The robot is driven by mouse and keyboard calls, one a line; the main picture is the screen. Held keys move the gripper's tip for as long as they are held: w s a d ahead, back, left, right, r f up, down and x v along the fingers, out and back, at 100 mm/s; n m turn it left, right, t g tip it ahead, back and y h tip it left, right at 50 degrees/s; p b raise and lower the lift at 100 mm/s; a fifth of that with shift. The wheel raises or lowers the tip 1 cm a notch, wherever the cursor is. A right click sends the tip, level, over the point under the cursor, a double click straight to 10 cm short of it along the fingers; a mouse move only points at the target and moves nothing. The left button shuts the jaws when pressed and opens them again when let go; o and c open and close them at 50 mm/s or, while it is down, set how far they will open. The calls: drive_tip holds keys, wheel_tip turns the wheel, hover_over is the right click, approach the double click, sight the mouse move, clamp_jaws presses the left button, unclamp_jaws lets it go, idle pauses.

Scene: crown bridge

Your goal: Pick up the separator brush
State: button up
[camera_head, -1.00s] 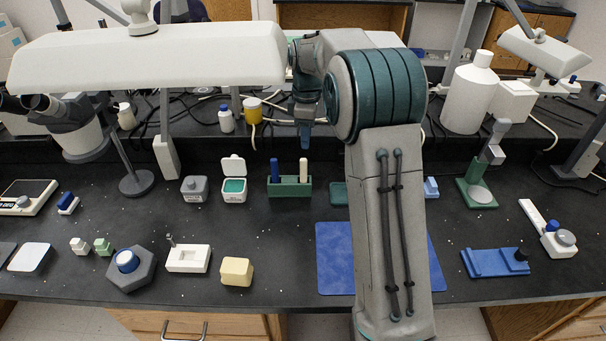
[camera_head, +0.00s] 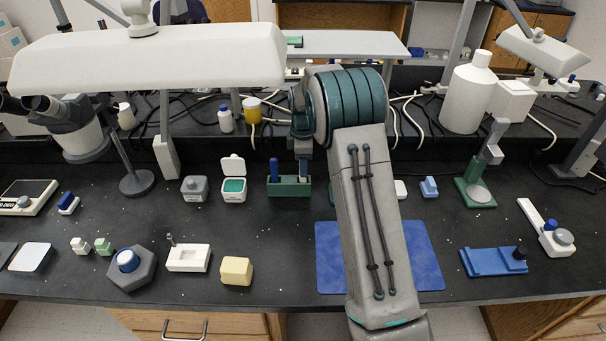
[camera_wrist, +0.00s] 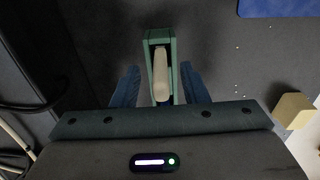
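A green holder (camera_head: 290,188) stands on the dark bench and also shows in the wrist view (camera_wrist: 149,38). A blue handle (camera_head: 274,168) stands upright in its left part. A cream handle (camera_wrist: 160,75) stands in its right part and is hidden behind my gripper in the head view. Which handle is the separator brush I cannot tell from looks alone. My gripper (camera_head: 304,166) points down over the holder's right part. In the wrist view my gripper (camera_wrist: 160,87) is open, with its blue fingers apart on either side of the cream handle, with gaps.
A white jar with teal contents (camera_head: 234,187) and a grey jar (camera_head: 194,188) stand left of the holder. A blue mat (camera_head: 331,258) lies in front, partly behind my arm. A yellow block (camera_head: 236,270) sits front left. Bench between them is clear.

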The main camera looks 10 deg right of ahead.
sight(303, 181)
wheel_tip(303, 181, down, 4)
drive_tip(key=shift+a+r, duration=0.1)
drive_tip(key=shift+r, duration=0.1)
drive_tip(key=shift+c, duration=0.3)
clamp_jaws()
wheel_tip(303, 181, up, 10)
drive_tip(key=shift+r, duration=0.1)
